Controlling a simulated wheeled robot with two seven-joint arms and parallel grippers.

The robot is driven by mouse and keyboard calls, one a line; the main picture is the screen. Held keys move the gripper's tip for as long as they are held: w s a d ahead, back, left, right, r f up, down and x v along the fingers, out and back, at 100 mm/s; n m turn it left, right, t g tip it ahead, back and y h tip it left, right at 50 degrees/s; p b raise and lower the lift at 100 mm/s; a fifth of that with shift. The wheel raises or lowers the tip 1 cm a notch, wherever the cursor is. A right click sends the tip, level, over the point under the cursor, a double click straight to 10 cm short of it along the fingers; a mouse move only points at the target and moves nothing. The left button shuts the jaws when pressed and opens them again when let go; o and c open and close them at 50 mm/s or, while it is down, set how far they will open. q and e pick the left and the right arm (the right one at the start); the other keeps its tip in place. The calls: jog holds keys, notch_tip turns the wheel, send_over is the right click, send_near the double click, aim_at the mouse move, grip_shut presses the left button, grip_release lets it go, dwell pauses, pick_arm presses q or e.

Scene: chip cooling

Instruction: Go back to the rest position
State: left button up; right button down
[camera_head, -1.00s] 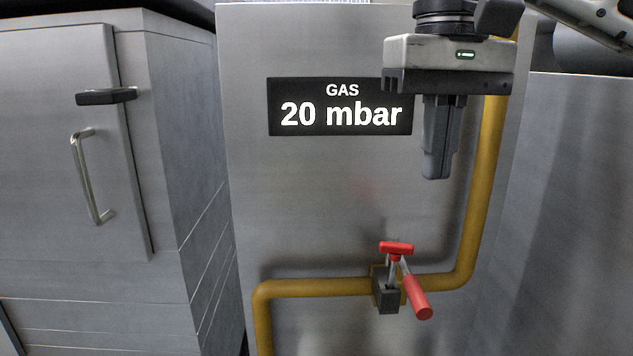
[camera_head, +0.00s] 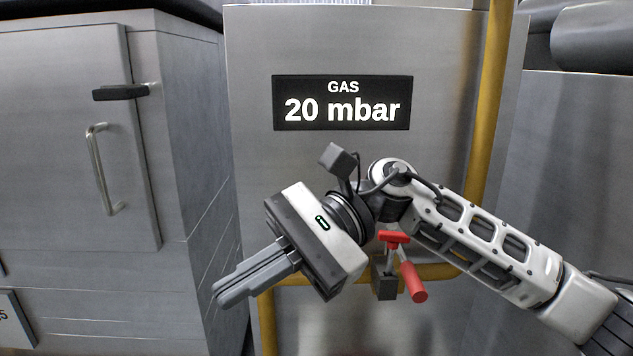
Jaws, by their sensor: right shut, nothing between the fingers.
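My right gripper (camera_head: 222,294) is shut and empty. It points to the lower left, in front of the metal panel and partly over the yellow gas pipe. My right arm comes in from the lower right. The gas valve with its red handle (camera_head: 413,282) and red top grip (camera_head: 394,237) shows just right of the gripper's wrist, apart from the fingers. The handle slants down to the right. My left gripper is not in view.
A black sign (camera_head: 342,102) reading "GAS 20 mbar" is on the metal panel (camera_head: 440,60). The yellow pipe (camera_head: 489,100) runs down the panel's right side. A grey cabinet (camera_head: 60,190) with a bar handle (camera_head: 101,170) stands at the left.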

jog(key=w+d+f+n+t+y, duration=0.3)
jog(key=w+f+n+t, duration=0.25)
jog(key=n+t, duration=0.85)
jog(key=w+d+f+n+t+y, duration=0.35)
jog(key=f+n+t, duration=0.45)
jog(key=n, duration=1)
jog(key=d+f+m+t+h, duration=0.4)
jog(key=d+f+m+h, duration=0.1)
jog(key=f+m+h, duration=0.5)
jog(key=s+d+f+m+g+h, duration=0.3)
jog(key=s+d+f+m, duration=0.2)
jog(key=f, duration=0.5)
jog(key=s+d+f+m+g+h, duration=0.3)
jog(key=s+d+f+m+g, duration=0.1)
jog(key=s+f+m, duration=0.5)
jog(key=shift+s+d+f+g, duration=0.3)
jog(key=shift+s+d+f, duration=0.25)
jog(key=shift+s+d, duration=0.55)
jog(key=shift+s+a, duration=0.1)
jog(key=shift+a, duration=0.15)
